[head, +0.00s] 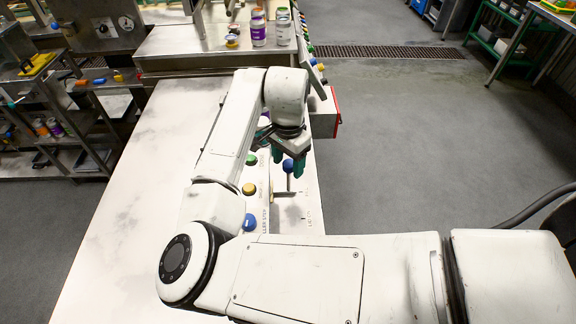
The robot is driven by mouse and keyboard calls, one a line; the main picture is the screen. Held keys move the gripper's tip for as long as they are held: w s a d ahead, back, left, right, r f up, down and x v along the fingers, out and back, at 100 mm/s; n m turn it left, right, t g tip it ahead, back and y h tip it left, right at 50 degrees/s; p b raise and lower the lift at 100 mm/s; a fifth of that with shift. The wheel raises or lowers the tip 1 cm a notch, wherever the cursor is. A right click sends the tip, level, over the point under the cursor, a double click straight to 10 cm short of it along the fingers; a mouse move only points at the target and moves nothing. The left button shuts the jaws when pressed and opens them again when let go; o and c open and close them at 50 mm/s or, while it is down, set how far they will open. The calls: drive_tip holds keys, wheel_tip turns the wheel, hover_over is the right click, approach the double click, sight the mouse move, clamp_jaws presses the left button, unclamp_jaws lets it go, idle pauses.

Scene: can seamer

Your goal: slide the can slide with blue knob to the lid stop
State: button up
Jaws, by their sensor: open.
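The blue knob (288,166) of the can slide stands on a thin upright stem above the pale panel. The slide's track (288,212) shows as a grey strip in front of it, with small lettering at its near end, partly too small to read. My gripper (290,164) reaches down from above with its green fingers apart. The knob shows between the two fingertips; I cannot tell whether either finger touches it. The lid stop cannot be made out clearly.
A red-edged box (325,115) is beyond my gripper.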

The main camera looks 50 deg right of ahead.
drive_tip(key=shift+f, duration=1.45)
clamp_jaws()
